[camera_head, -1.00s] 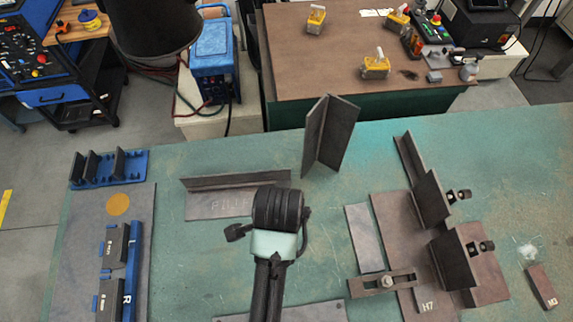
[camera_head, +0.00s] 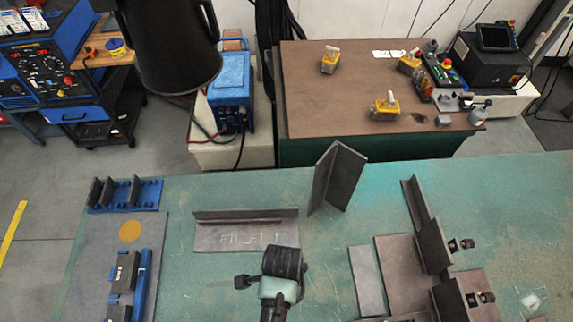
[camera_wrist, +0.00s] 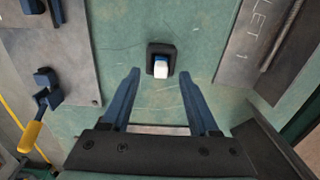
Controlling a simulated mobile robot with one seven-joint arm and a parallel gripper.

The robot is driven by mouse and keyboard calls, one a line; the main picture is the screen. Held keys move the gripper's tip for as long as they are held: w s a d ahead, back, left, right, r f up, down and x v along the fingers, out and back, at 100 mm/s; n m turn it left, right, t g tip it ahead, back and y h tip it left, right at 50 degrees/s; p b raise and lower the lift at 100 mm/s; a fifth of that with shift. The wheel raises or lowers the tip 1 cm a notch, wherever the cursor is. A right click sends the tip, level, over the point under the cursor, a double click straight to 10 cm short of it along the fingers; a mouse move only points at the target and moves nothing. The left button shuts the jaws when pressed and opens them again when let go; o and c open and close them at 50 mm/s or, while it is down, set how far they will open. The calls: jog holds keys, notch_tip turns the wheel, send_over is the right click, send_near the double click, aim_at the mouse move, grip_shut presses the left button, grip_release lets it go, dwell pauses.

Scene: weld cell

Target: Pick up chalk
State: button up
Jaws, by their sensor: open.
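A small white piece with a blue band, which looks like the chalk (camera_wrist: 161,69), sits in a dark square holder (camera_wrist: 152,50) on the green table in the wrist view. My gripper (camera_wrist: 160,80) is open, with its two blue fingers apart and nothing between them that it grips. In the picture the fingertips lie to either side of the chalk's near end; the height left between them and the table is hard to tell. In the head view the end of my arm (camera_head: 283,262) is over the table, and I cannot make out the chalk or the jaws there.
A steel plate with an upright flange (camera_head: 245,237) lies beyond my arm, with an angle piece (camera_head: 338,178) right of it. A fixture plate with blue parts (camera_head: 95,265) is at left. Dark clamped steel parts (camera_head: 400,265) stand at right. Bare table surrounds the holder.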

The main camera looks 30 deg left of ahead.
jog(key=shift+w+d+f, duration=0.1)
jog(key=shift+w+f, duration=0.05)
jog(key=shift+f, duration=1.05)
jog(key=shift+w+d+f, duration=0.1)
jog(key=shift+f, duration=1.05)
grip_shut()
